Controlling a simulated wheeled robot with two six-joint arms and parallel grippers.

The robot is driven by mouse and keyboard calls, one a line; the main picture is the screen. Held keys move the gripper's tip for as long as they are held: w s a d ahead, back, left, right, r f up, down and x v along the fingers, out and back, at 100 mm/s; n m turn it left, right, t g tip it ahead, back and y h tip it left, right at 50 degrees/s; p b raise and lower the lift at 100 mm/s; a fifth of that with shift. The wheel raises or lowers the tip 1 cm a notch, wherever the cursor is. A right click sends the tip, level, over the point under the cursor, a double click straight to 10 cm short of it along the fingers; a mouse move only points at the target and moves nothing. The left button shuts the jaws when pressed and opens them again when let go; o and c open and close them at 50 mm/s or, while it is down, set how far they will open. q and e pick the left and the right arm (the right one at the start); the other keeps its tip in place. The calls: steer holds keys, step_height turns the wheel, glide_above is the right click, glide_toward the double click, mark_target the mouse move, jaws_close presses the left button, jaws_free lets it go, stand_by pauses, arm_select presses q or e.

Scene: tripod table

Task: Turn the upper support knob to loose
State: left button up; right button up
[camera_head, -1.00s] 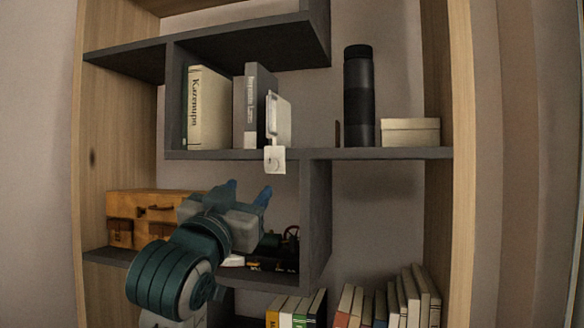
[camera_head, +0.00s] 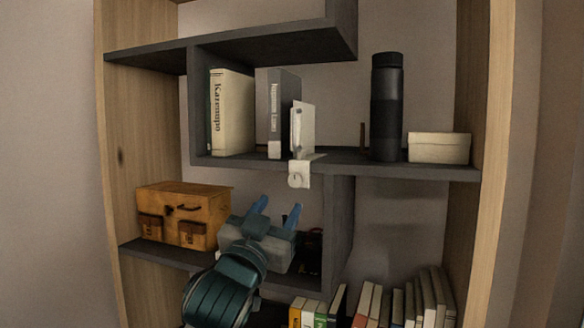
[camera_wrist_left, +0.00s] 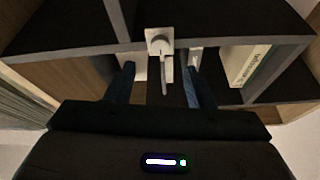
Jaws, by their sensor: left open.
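A white support knob (camera_head: 296,180) sits on a small white bracket that hangs over the front edge of the middle shelf. A white upright plate (camera_head: 302,128) stands above it on the shelf. In the left wrist view the round knob (camera_wrist_left: 160,44) shows near the top, with a thin pale bar below it. My left gripper (camera_head: 278,207) is open and empty, below the knob, its blue fingers pointing upward. In the left wrist view the fingers (camera_wrist_left: 157,66) stand to either side of the bar, and the knob lies beyond the tips. My right gripper is out of view.
The grey shelf (camera_head: 420,170) carries books (camera_head: 232,112), a black bottle (camera_head: 386,108) and a pale box (camera_head: 439,148). An orange case (camera_head: 183,215) stands on the lower shelf left of my gripper. A vertical divider (camera_head: 338,230) is close on its right.

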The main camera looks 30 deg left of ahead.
mark_target(295, 182)
arm_select(q)
steer(key=p+x, duration=0.5)
steer(key=x, duration=0.3)
steer(key=shift+w, duration=0.15)
steer(key=shift+c, duration=0.5)
steer(key=c, duration=0.9)
